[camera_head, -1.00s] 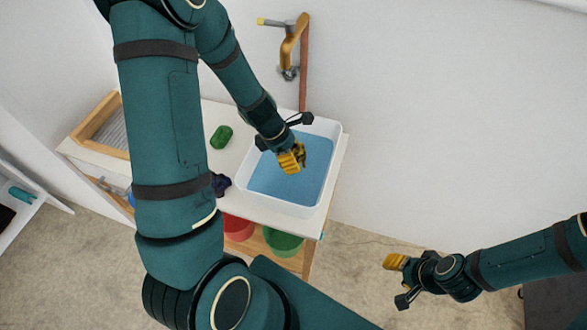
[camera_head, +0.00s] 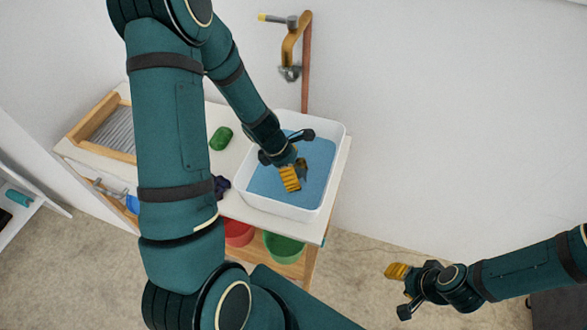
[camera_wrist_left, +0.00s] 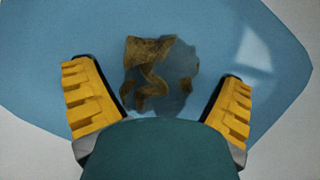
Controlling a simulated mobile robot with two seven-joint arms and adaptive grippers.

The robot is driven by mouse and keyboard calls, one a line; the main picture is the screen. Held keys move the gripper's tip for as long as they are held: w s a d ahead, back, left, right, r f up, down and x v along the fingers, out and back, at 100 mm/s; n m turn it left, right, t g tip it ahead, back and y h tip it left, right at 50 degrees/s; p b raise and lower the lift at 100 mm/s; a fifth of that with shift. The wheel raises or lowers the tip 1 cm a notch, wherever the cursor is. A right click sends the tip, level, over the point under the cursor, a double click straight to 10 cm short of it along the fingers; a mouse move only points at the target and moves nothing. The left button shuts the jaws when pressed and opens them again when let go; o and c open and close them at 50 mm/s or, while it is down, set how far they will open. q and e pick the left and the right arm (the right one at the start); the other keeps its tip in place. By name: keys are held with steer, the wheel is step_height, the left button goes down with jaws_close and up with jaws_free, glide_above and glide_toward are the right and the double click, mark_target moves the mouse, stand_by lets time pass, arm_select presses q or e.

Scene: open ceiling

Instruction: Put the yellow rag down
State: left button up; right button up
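The yellow rag (camera_wrist_left: 146,52) shows in the left wrist view as a crumpled brownish-yellow cloth, partly under the blue water (camera_wrist_left: 60,30). It lies between the spread fingers of my left gripper (camera_wrist_left: 157,72), with a gap on each side. In the head view my left gripper (camera_head: 294,173) is over the white basin (camera_head: 335,180), and the rag cannot be made out clearly there. My right gripper (camera_head: 399,290) is at the lower right, away from the counter, and I see nothing in it. How far its fingers are apart is unclear.
The basin stands on a white counter (camera_head: 229,166) with a green object (camera_head: 221,138) and a dark cloth-like thing (camera_head: 221,186). A tap (camera_head: 292,50) is on the wall behind. Red (camera_head: 239,232) and green (camera_head: 283,249) bowls sit on the shelf below.

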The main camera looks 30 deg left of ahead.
arm_select(q)
steer(key=shift+r, duration=0.1)
steer(key=shift+r+p, duration=0.3)
steer(key=p+v, duration=0.5)
steer(key=v, duration=0.6)
steer(key=shift+s+a+r, duration=0.15)
steer(key=shift+s+r, duration=0.05)
